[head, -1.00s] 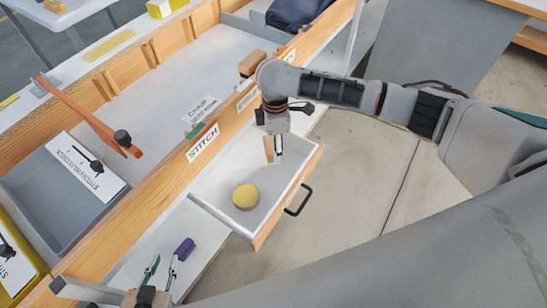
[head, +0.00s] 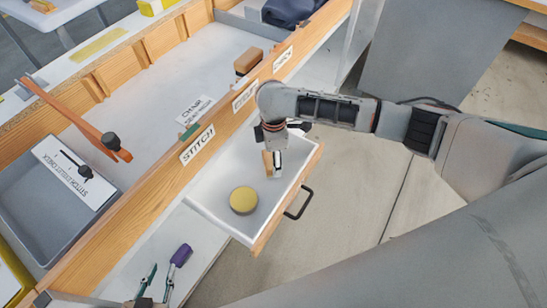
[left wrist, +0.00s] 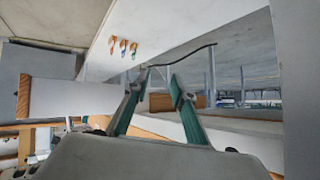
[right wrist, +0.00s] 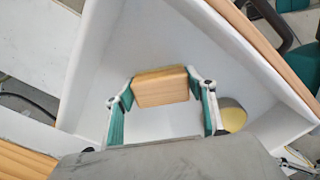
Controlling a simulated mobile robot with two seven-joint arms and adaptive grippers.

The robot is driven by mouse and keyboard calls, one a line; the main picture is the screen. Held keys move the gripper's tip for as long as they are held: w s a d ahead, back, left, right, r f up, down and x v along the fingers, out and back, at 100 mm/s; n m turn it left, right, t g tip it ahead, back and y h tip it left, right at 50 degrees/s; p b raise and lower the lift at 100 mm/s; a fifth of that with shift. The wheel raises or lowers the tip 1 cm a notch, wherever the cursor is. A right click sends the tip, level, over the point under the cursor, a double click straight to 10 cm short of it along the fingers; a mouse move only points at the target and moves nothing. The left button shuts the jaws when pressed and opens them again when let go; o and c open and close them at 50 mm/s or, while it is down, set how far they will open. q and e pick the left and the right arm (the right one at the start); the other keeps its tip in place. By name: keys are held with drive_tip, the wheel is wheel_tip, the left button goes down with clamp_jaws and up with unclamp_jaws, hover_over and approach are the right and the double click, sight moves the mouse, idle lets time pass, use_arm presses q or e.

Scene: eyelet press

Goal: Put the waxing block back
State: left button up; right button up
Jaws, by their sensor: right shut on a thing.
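The wooden waxing block (head: 267,164) is between the fingers of my right gripper (head: 272,165), inside the open white drawer (head: 222,205). The right wrist view shows its light wooden face (right wrist: 161,87) between the teal fingers, near the drawer's far corner. The right gripper is shut on it. I cannot tell whether the block touches the drawer floor. A round yellow disc (head: 243,200) lies in the drawer's near part, apart from the block. My left gripper (head: 157,278) is at the bottom of the head view. Its fingers (left wrist: 158,80) stand apart with nothing between them.
The drawer has a black handle (head: 299,204) on its wooden front. A STITCH label (head: 197,145) is on the bench rail beside it. A purple-ended item (head: 181,255) is near my left gripper. A brown block (head: 248,61) lies in the bench tray.

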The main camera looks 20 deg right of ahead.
use_arm(q)
drive_tip(key=shift+f, duration=0.1)
use_arm(e)
drive_tip(key=o, duration=1.1)
use_arm(q)
drive_tip(key=shift+s, duration=0.1)
drive_tip(key=r+p, duration=0.2)
drive_tip(key=p, duration=0.1)
drive_tip(key=d+r+p, duration=0.1)
drive_tip(key=p, duration=0.1)
drive_tip(key=shift+s, duration=0.35)
use_arm(e)
wheel_tip(320, 180, up, 12)
drive_tip(key=shift+r, duration=0.15)
use_arm(q)
drive_tip(key=shift+w+a, duration=0.2)
drive_tip(key=shift+w, duration=0.1)
